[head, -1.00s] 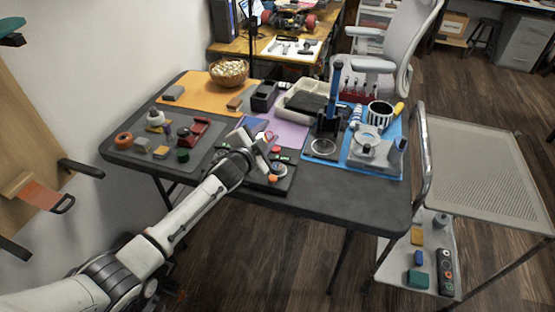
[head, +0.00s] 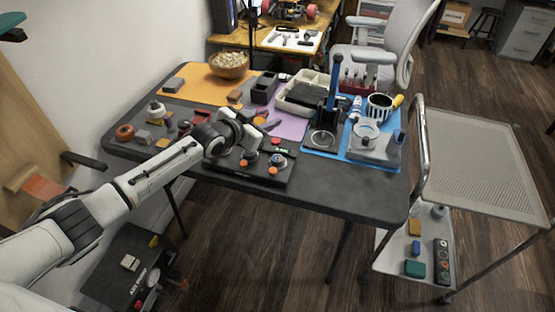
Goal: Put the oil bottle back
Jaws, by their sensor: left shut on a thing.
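My left gripper (head: 268,124) is over the middle of the black table, above the front edge of the purple mat (head: 292,127). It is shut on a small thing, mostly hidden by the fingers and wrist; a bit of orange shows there. I take this to be the oil bottle, but its shape cannot be made out. A dark board (head: 240,172) with red, orange and round parts lies just in front of the gripper. My right gripper is not in view.
A grey mat (head: 130,145) with several small parts lies at left. An orange mat (head: 195,88) with a bowl (head: 229,64) is behind it. A blue mat (head: 388,165) with a stand and a striped cup (head: 380,106) is at right. The table's front right is clear.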

